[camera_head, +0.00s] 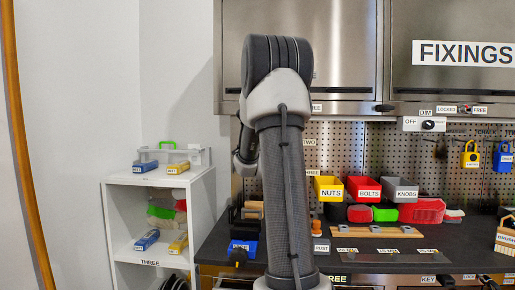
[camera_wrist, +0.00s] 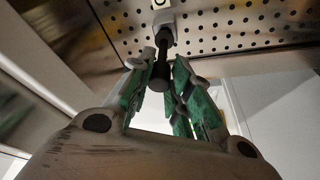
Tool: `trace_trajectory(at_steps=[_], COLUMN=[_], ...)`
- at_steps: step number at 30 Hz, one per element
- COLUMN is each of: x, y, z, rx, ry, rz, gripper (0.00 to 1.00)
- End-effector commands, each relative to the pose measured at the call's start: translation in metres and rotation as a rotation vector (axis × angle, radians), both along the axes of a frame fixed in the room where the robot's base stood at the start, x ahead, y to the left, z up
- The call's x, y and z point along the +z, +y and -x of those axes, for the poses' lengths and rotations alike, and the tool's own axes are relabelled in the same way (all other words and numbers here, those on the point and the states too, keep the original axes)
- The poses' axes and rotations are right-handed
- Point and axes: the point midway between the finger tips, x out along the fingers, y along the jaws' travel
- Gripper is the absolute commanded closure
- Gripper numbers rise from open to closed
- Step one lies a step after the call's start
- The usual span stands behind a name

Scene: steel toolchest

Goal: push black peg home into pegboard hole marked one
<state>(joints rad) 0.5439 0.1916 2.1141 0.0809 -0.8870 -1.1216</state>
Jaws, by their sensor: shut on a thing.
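In the wrist view, the black peg (camera_wrist: 160,72) stands between the green-padded fingers of my gripper (camera_wrist: 156,65), which is shut on it. The peg's far end points at the pegboard (camera_wrist: 235,32) and meets a pale grey fitting (camera_wrist: 163,20) under a partly cut-off label. I cannot tell how deep the peg sits. In the head view, the perforated pegboard (camera_head: 345,150) is behind my arm, with labels TWO and THREE partly showing. My arm hides the fingers, the peg and any label for hole one there.
Yellow NUTS (camera_head: 328,190), red BOLTS (camera_head: 364,189) and grey KNOBS (camera_head: 400,190) bins stand right of my arm above the dark worktop (camera_head: 390,262). Steel cabinets (camera_head: 345,45) hang above the pegboard. A white shelf unit (camera_head: 125,215) stands at left.

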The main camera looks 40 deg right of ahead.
Motion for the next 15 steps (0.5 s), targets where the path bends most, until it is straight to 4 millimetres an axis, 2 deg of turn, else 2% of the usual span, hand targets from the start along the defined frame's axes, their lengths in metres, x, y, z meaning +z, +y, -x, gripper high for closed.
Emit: trace_trajectory(at_steps=[15], x=[0.0005], y=[-0.0098], z=[-0.0087], rx=[0.001], ry=[0.000], rz=[0.001], gripper=[1.00])
